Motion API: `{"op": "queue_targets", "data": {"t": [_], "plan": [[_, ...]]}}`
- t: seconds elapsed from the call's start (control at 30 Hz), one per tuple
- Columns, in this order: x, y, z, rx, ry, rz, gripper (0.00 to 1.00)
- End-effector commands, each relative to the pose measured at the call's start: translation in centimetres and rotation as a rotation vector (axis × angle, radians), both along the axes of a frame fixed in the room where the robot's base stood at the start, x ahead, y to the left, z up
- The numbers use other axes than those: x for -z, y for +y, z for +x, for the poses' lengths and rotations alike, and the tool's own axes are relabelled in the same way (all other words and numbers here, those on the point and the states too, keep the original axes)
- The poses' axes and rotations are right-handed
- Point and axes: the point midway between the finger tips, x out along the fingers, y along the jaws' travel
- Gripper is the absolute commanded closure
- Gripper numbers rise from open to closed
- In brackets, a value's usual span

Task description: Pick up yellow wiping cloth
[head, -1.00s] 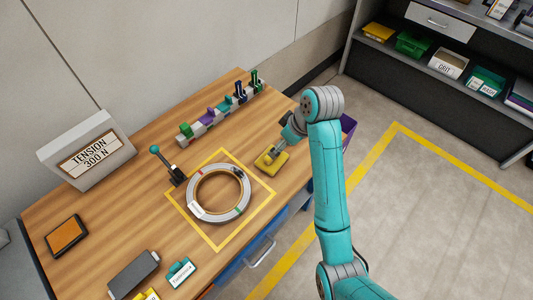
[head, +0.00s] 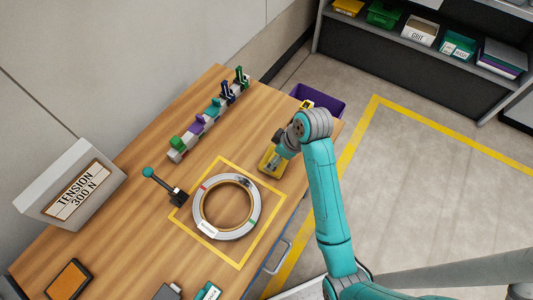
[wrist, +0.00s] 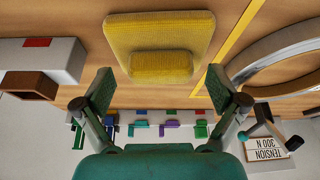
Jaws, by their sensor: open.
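The yellow wiping cloth (head: 271,163) lies flat on the wooden table, right of the yellow taped square. In the wrist view the cloth (wrist: 180,30) has a thick raised block (wrist: 160,67) on it. My gripper (wrist: 164,92) is open, with one finger on each side of the raised block in that view and nothing between them. In the head view my gripper (head: 277,150) is over the cloth and hides part of it. I cannot tell whether the fingers touch it.
A metal strapping coil (head: 225,207) lies inside the taped square, with a teal-knobbed lever (head: 165,186) beside it. A rack of coloured clips (head: 209,119) stands behind. A purple bin (head: 325,101) is beyond the table's far right edge. A tension sign (head: 70,190) stands at left.

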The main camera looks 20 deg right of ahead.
Motion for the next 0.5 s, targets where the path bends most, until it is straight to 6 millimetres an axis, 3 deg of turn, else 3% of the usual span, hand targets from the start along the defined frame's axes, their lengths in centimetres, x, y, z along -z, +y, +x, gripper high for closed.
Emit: {"op": "queue_targets", "data": {"t": [0.3, 0.5], "plan": [[0.40, -0.09, -0.26, 0.000, 0.000, 0.000, 0.07], [0.38, -0.09, -0.25, 0.000, 0.000, 0.000, 0.57]]}}
